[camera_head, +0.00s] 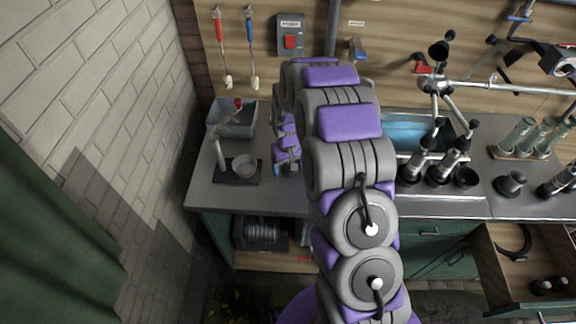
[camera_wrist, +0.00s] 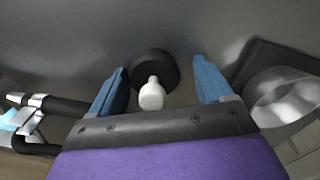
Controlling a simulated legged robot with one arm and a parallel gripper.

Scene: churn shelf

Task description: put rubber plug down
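In the wrist view, a black round plug (camera_wrist: 155,68) with a pale knob sits on the grey worktop, between the two blue fingers of my gripper (camera_wrist: 160,82). The fingers are spread. A gap shows on each side of the plug, so neither finger appears to touch it. In the head view my gripper (camera_head: 287,166) is low over the worktop (camera_head: 225,196), right of the small scale-like stand. The plug is not visible there; my arm hides that part of the worktop.
A metal bowl on a black base (camera_wrist: 285,97) is close to the right finger; it shows in the head view (camera_head: 243,167). A grey bin (camera_head: 222,128) stands behind. A blue sink (camera_head: 408,134) and black-based fittings (camera_head: 440,172) lie right. An open drawer (camera_head: 515,262) juts out front right.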

